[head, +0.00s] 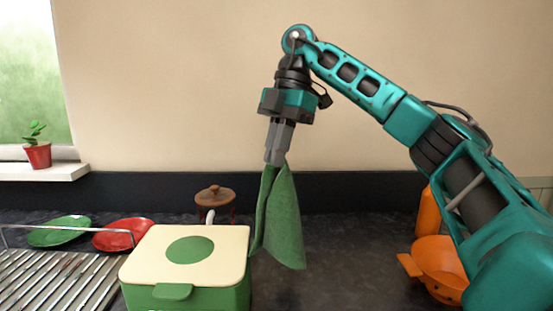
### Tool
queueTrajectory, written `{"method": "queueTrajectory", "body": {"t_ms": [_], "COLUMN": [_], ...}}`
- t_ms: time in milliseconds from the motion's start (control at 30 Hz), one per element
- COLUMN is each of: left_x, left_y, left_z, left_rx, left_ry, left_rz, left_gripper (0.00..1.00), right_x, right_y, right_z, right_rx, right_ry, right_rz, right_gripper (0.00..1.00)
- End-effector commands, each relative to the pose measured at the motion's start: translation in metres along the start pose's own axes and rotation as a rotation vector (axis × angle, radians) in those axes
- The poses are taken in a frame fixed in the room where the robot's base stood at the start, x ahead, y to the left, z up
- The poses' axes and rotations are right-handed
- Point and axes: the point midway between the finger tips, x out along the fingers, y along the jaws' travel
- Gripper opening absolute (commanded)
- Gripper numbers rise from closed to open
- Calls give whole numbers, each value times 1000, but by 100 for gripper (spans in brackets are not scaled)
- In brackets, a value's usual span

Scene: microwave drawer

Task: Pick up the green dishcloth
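The green dishcloth (282,222) hangs down in folds from my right gripper (274,160) in the head view. The fingers are shut on its top end. Its lower end hangs at the right side of the green box with the cream lid; I cannot tell whether they touch. My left gripper is not in view.
The green box (217,245) stands at the front. A metal dish rack (65,280) with a green plate (58,231) and a red plate (122,234) is at the left. A brown lidded pot (215,196) stands behind. An orange pan (438,262) is at the right. Dark counter (345,255) is clear between cloth and pan.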

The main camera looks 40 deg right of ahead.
Motion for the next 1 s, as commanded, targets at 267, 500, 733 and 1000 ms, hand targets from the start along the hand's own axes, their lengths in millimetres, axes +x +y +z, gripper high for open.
{"method": "queueTrajectory", "body": {"t_ms": [267, 500, 733, 1000], "left_x": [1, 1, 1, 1], "left_y": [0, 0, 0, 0], "left_z": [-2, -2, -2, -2], "left_rx": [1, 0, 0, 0], "left_ry": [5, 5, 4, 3], "left_rz": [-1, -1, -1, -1], "left_gripper": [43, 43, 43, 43], "right_x": [-36, -64, -79, -79], "right_y": [0, 0, 0, 0], "right_z": [-13, -23, -29, -29], "right_rx": [-1, 2, 1, 1], "right_ry": [-1, -3, 0, 0], "right_rz": [7, 6, 3, 3], "right_gripper": [0, 0, 0, 0]}}
